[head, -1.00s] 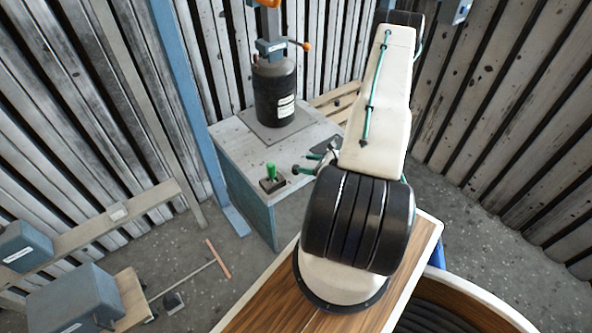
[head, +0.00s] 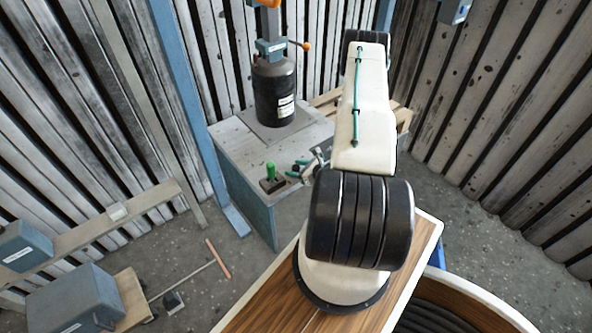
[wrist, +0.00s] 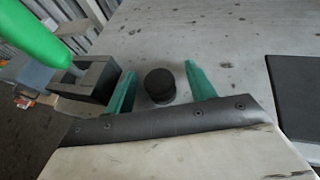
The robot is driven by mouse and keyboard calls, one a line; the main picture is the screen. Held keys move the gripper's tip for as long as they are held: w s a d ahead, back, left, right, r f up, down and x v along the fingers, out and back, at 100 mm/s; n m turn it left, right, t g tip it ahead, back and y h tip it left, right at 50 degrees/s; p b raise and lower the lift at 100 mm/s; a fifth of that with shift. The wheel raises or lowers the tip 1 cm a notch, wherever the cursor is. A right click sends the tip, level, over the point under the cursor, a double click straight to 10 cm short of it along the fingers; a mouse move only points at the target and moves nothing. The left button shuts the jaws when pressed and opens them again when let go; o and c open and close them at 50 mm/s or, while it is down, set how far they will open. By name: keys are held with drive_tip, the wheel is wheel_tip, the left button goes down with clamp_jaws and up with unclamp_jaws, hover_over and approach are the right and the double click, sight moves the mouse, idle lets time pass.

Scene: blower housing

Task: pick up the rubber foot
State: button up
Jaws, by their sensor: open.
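The rubber foot (wrist: 160,84) is a short black cylinder standing on the grey worktop, seen in the wrist view. My gripper (wrist: 159,68) is open, with one green finger to the left of the foot and one to the right. Gaps show between the foot and both fingers, and I cannot tell how far down the fingers reach. In the head view my gripper (head: 302,167) is low over the front of the bench, partly behind my arm, and the foot cannot be made out there.
A dark block with a green handle (wrist: 84,80) stands close to the left finger; it also shows in the head view (head: 271,179). A dark plate (wrist: 293,105) lies to the right. A black cylinder under a press (head: 274,92) stands farther back. The worktop (head: 240,140) is otherwise mostly clear.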

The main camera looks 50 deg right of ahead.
drive_tip(key=c, duration=1)
drive_tip(key=shift+r, duration=0.1)
drive_tip(key=shift+c, duration=0.2)
